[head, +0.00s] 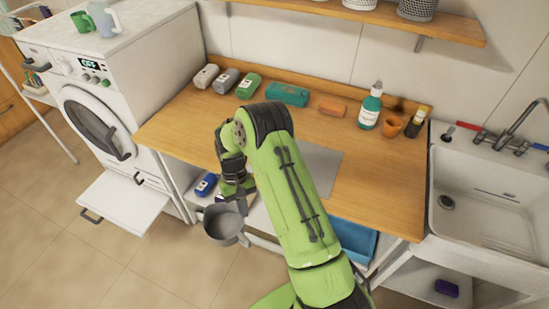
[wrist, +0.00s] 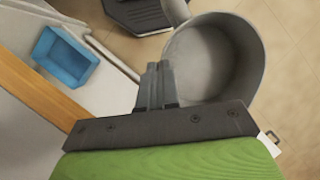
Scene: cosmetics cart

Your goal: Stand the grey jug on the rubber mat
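The grey jug (head: 224,226) hangs in the air in front of the counter's front edge, below the worktop's level. In the wrist view the jug (wrist: 215,58) shows its round open mouth and looks empty. My gripper (head: 243,205) is at the jug's side; its fingers (wrist: 157,85) are close together against the jug's near side, seemingly on its handle, which they mostly hide. A flat grey sheet, apparently the rubber mat (head: 322,160), lies on the wooden worktop, partly hidden behind my arm.
The worktop (head: 380,185) has bare wood right of the mat. A blue tray (head: 355,240) is below the worktop. A sink (head: 485,205) is right, a washing machine (head: 105,100) left.

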